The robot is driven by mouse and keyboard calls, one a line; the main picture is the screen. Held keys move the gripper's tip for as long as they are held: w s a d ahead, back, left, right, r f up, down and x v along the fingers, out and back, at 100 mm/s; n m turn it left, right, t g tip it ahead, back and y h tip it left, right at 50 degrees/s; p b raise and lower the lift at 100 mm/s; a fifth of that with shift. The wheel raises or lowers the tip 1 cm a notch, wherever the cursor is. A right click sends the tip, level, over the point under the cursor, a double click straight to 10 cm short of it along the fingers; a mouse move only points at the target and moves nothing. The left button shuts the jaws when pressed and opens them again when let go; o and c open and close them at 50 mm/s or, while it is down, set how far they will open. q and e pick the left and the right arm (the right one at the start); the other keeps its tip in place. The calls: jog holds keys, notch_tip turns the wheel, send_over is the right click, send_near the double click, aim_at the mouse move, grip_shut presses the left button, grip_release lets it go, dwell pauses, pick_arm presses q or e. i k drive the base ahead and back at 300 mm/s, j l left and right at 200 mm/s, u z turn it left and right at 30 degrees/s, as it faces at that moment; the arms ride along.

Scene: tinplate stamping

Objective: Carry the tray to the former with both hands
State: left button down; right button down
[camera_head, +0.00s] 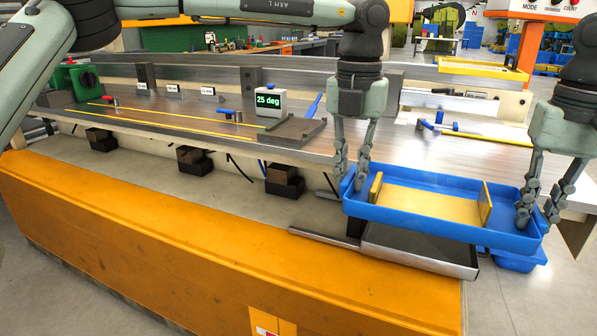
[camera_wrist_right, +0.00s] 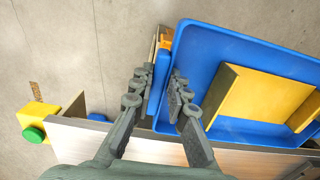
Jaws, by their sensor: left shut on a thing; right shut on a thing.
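The blue tray (camera_head: 430,227) hangs at the front right of the bench, held at its two ends. A yellow-gold bent metal part with upright end flanges (camera_head: 430,204) lies in it. My left gripper (camera_head: 352,182) is shut on the tray's left end wall. My right gripper (camera_head: 537,212) is shut on its right end wall. In the right wrist view, my right gripper (camera_wrist_right: 163,92) has its fingers on either side of the tray's rim (camera_wrist_right: 176,60), and the gold part (camera_wrist_right: 250,95) shows inside. I cannot tell which machine is the former.
On the metal bench (camera_head: 150,115) stand a "25 deg" display (camera_head: 268,101), a grey block plate (camera_head: 293,131) and blue-handled levers. A blue bin (camera_head: 517,262) sits on the floor at right.

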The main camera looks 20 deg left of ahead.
aim_at(285, 260)
jog(key=k+j, duration=0.15)
jog(key=j, duration=0.25)
jog(key=k+j, duration=0.15)
jog(key=j, duration=0.25)
jog(key=k+j, duration=0.2)
jog(key=j, duration=0.2)
jog(key=k+j, duration=0.15)
jog(key=j, duration=0.25)
